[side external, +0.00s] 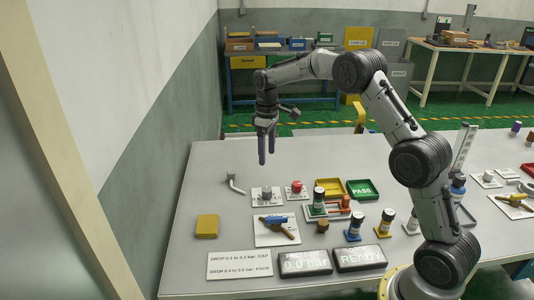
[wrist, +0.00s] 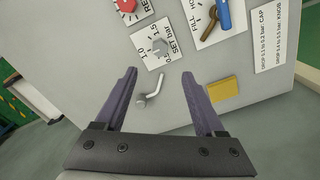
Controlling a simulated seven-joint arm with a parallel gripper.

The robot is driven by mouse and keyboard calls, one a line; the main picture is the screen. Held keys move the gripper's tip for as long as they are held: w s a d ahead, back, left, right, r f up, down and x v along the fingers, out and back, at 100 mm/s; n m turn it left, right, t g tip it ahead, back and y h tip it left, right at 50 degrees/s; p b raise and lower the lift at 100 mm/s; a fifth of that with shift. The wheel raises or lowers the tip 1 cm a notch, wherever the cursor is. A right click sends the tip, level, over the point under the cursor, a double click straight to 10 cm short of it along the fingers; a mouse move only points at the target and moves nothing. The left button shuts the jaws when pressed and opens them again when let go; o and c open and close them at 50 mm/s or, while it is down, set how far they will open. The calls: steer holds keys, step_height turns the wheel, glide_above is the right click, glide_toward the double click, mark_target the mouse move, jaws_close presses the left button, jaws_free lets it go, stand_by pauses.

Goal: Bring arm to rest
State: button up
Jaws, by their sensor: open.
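My gripper (side external: 266,146) hangs above the far left part of the grey table (side external: 200,165), fingers pointing down. In the wrist view my gripper (wrist: 160,105) has its two purple fingers spread apart, with nothing held between them. Below it lies a small bent grey tool (side external: 235,183); it also shows between the fingers in the wrist view (wrist: 150,93), apart from them. No fingertip touches the table or any object.
A wall borders the left.

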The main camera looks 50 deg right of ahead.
steer(key=s+a+r+t, duration=0.2)
steer(key=a+r, duration=0.1)
steer(key=r, duration=0.7)
steer(key=s+a+r+t, duration=0.2)
steer(key=s+a+r, duration=0.3)
steer(key=s+r, duration=0.55)
steer(key=s+a+t, duration=0.2)
steer(key=s+a, duration=0.2)
steer(key=s, duration=1)
steer(key=s+f+m, duration=0.3)
steer(key=s+f, duration=0.5)
steer(key=s, duration=0.1)
steer(key=shift+a+f, duration=0.2)
steer(key=shift+f, duration=0.15)
